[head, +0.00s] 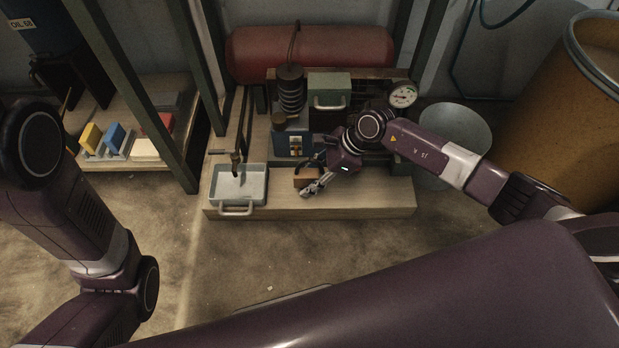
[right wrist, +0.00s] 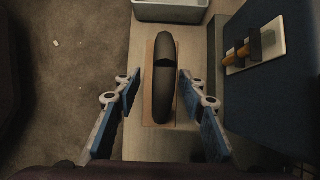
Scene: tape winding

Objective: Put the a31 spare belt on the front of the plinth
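A black curved belt, taken as the a31 spare belt (right wrist: 163,90), stands on a small tan-brown block (right wrist: 151,112) in the right wrist view. In the head view a dark arc of it shows over the brown block (head: 304,180), partly behind my right gripper (head: 308,190). No label on it is readable. In the right wrist view my right gripper (right wrist: 158,98) is open, one blue-padded finger on each side of the belt, with gaps and no visible contact. The block sits on the pale plinth (head: 370,198), whose front strip is mostly bare. My left gripper is out of view.
A grey tray with a handle (head: 252,187) stands on the plinth at left. A dark blue box (head: 290,142) is just behind the block. A pressure gauge (head: 402,95) and grey bucket (head: 455,140) are at right. The plinth's front right is free.

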